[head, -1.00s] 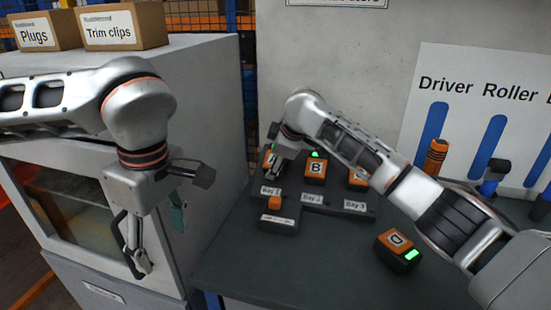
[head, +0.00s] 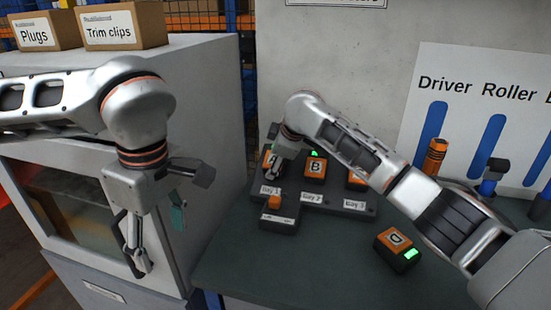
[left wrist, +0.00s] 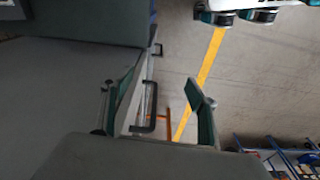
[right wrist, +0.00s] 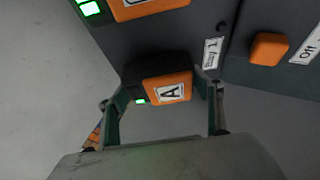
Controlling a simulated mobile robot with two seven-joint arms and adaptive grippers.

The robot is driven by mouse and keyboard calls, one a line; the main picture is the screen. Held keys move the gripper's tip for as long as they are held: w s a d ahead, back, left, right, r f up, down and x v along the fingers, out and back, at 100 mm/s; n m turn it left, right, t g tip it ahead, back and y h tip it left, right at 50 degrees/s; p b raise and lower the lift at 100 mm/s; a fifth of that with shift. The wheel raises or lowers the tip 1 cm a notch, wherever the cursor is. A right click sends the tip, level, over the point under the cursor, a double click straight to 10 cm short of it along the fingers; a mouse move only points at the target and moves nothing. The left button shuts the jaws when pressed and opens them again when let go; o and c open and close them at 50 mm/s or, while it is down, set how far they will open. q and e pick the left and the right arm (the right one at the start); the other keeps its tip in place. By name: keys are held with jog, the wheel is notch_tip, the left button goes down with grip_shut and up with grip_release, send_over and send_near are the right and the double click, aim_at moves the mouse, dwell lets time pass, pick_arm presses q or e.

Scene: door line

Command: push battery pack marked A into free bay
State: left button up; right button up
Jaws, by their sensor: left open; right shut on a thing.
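Battery pack A (right wrist: 167,90) is orange-topped with a dark body and a small green light. It is between the fingers of my right gripper (right wrist: 163,97), which is shut on it. In the head view, pack A (head: 267,160) stands at the left end of the charger (head: 337,207), behind the label Bay 1, partly hidden by my right gripper (head: 279,170). Whether it is fully seated I cannot tell. Pack B (head: 316,167) stands at Bay 2 and another pack (head: 357,180) at Bay 3, partly hidden by my arm. My left gripper (head: 138,268) is open and empty.
An orange switch (head: 274,202) stands at the charger's front. A grey cabinet (head: 215,100) carries two cartons, Plugs (head: 50,31) and Trim clips (head: 122,26). The bench front is clear.

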jog(key=shift+f, duration=0.1)
jog(key=shift+w+f, duration=0.2)
jog(key=shift+w, duration=0.05)
jog(key=shift+d+f, duration=0.1)
jog(key=shift+f, duration=0.05)
dwell(0.4)
jog(key=o, duration=1.3)
jog(key=shift+w+f, duration=0.1)
jog(key=v, duration=1.2)
